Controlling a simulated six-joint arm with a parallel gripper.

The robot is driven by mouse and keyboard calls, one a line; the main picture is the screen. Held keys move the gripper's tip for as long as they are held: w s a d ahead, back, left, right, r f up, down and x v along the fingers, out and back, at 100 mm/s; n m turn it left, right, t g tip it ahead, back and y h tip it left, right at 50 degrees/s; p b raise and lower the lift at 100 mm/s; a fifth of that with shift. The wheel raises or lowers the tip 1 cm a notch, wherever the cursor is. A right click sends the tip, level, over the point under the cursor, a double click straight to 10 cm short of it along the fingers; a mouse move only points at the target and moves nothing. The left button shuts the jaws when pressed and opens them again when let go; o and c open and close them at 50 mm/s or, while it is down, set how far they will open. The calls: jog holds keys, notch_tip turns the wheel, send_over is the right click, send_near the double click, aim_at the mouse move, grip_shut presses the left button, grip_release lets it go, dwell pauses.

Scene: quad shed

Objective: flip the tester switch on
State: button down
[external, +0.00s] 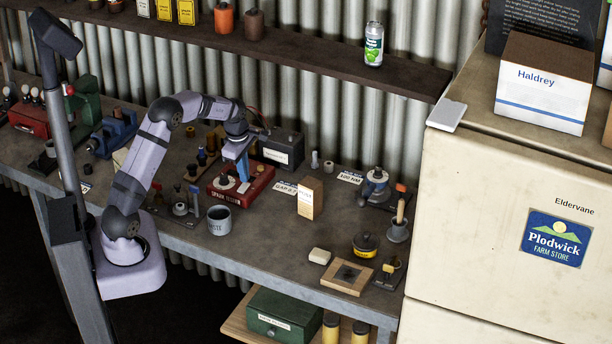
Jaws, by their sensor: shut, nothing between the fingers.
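The tester is a red box (257,190) on the workbench, with lettering on its front that seems to read "SPARK TESTER". My gripper (243,178) points down over the top of the tester, with blue fingers that look closed and hold nothing. The fingertips are at or just above the tester's top; I cannot tell whether they touch it. The switch is too small and partly hidden by the gripper, so its position cannot be made out.
A dark battery-like box (284,148) stands behind the tester. A grey cup (219,220) is in front, and a small tan box (310,198) stands to the right. Several small tools and parts crowd the left.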

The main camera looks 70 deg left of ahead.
jog(key=shift+a+f, duration=0.1)
jog(key=shift+f, duration=0.7)
